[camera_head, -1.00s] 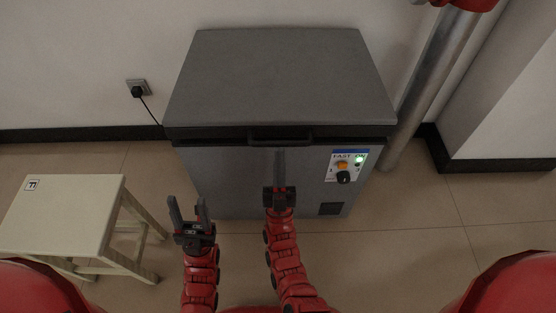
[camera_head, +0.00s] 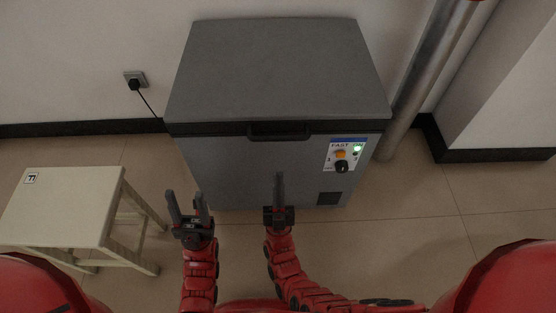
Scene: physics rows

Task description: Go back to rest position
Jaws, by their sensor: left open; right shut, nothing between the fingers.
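My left gripper (camera_head: 187,208) is open and empty, its two fingers apart and pointing up in the picture, in front of the freezer's lower left. My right gripper (camera_head: 278,188) is shut with nothing between its fingers, in front of the freezer's front face. The grey chest freezer (camera_head: 275,70) stands against the wall with its lid down. Both grippers appear apart from it.
A pale stool (camera_head: 65,205) stands on the floor at the left, near my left gripper. A metal pipe (camera_head: 415,85) stands right of the freezer. A plug sits in a wall socket (camera_head: 134,80). Tiled floor is clear at the right.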

